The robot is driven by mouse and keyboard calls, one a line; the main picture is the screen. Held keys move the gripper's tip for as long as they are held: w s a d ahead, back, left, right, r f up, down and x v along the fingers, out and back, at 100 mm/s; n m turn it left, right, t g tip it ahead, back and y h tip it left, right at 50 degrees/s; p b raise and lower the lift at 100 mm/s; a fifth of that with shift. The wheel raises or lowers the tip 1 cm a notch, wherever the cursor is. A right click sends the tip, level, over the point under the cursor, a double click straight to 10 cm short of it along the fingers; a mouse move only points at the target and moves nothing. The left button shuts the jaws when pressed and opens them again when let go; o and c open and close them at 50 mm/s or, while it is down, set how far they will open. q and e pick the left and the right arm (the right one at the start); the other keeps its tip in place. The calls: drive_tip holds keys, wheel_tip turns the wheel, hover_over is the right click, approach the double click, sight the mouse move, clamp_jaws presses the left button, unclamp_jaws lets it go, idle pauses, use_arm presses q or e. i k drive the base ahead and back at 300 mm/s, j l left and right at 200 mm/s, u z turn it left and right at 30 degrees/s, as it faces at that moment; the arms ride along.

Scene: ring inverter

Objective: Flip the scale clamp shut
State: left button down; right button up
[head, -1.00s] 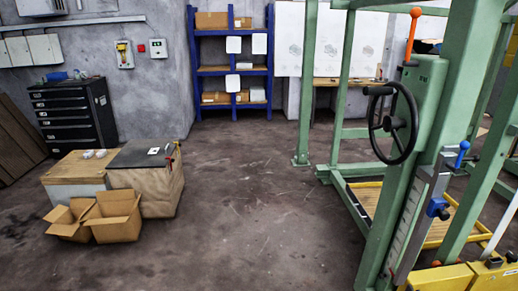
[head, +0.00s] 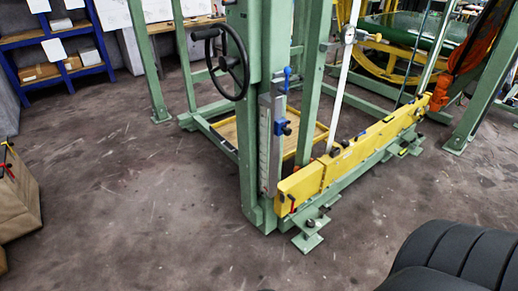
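A grey metal scale (head: 265,150) stands upright on the front of the green machine column, right of the middle in the head view. A blue clamp part (head: 280,127) sits at its upper right edge. A small blue handle (head: 287,76) points up above the scale. The clamp is too small in the picture to tell whether it is open or shut. Neither of my grippers is in view.
The green frame (head: 252,190) stands on the floor with a black handwheel (head: 233,62) to the left of the scale. A long yellow beam (head: 350,157) runs back right from the column foot. The floor (head: 130,200) in front and left is open.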

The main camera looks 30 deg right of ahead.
sight(300, 77)
drive_tip(key=z, duration=1.35)
